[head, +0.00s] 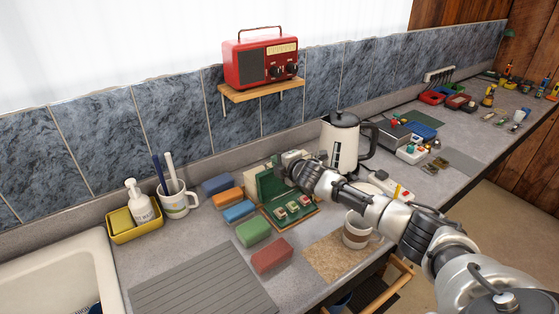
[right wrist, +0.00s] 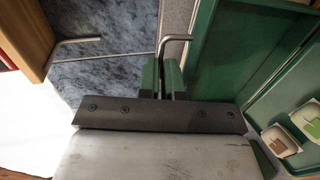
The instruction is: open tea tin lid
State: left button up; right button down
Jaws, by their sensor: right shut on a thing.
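The tea tin is a green box; its open base (head: 288,212) lies on the counter in the head view, with several tea packets in compartments. Its green lid (head: 268,184) stands raised at the back of the base. My right gripper (head: 281,163) is at the lid's upper edge and shut on the lid. In the right wrist view, the fingers (right wrist: 162,78) are close together, with the green lid (right wrist: 225,50) beside them and tea packets (right wrist: 281,140) at the right. The exact contact is partly hidden. My left gripper is not in view.
A kettle (head: 341,140) stands close behind my right arm. A striped mug (head: 357,230) stands on a cork mat in front. Several coloured blocks (head: 253,232) lie left of the tin. A red radio (head: 262,62) sits on a wall shelf above. A ribbed drainboard (head: 200,285) is clear.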

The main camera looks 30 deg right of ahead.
jog(key=c, duration=1.5)
grip_release()
jog(key=shift+w, duration=0.15)
jog(key=shift+o, duration=1)
jog(key=shift+w+f, duration=0.2)
jog(key=shift+s+r, duration=0.1)
jog(key=shift+s, duration=0.15)
jog(key=a+b+v, duration=0.1)
jog(key=b+v, duration=0.2)
jog(key=v, duration=0.7)
jog(key=shift+s+d, duration=0.3)
jog(key=shift+d, duration=0.2)
